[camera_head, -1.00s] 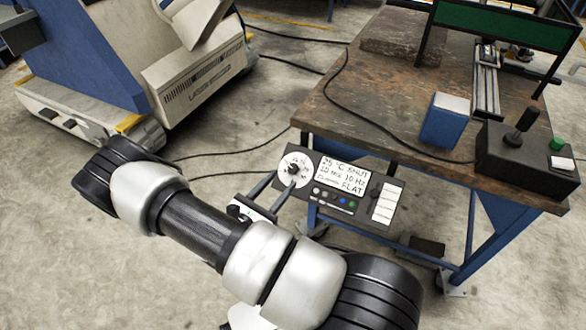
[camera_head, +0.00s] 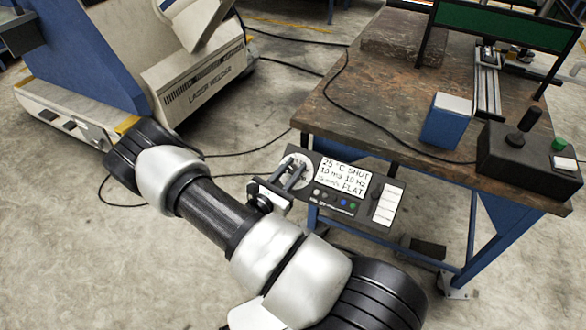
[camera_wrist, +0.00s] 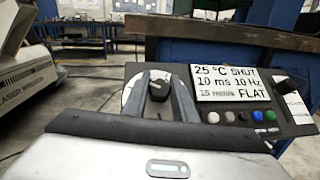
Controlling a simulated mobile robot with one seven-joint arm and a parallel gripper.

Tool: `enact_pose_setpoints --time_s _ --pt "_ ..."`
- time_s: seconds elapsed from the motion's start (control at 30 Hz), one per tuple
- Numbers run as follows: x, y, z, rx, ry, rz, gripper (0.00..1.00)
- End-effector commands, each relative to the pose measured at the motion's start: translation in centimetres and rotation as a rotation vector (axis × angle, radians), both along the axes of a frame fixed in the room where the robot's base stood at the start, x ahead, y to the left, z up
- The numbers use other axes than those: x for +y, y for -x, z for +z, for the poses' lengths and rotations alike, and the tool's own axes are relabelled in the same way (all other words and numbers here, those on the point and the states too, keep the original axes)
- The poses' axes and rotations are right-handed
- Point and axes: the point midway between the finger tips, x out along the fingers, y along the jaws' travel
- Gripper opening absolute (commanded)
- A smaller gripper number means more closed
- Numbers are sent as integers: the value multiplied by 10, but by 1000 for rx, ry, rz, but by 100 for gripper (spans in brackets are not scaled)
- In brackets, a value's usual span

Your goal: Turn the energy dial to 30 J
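The white round dial (camera_head: 303,157) with a black knob in its middle sits at the left end of the dark control panel (camera_head: 325,208). In the wrist view the black knob (camera_wrist: 159,86) stands between my two grey fingers, and part of the white dial face (camera_wrist: 130,92) shows at the left. My gripper (camera_head: 293,172) is open, its fingers one on each side of the knob. I cannot tell whether they touch it. The dial's marks are too small to read and partly hidden by the fingers.
The panel's display (camera_wrist: 225,82) reads 25 °C SHUT, 10 ms 10 Hz, FLAT. Below it is a row of small buttons (camera_wrist: 240,116); another black knob (camera_wrist: 290,86) is at the right. The workbench (camera_head: 390,100) stands behind the panel, with a joystick box (camera_head: 525,160) on it.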

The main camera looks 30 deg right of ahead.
Motion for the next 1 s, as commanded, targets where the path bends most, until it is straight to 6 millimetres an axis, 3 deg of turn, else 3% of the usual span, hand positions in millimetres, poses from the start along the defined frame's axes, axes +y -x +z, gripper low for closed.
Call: enact_pose_setpoints --time_s 0.47,1.0 --pt "1 -1 -1 -41 -30 -68 3" --pt "1 -1 -3 -251 -198 -448 3"
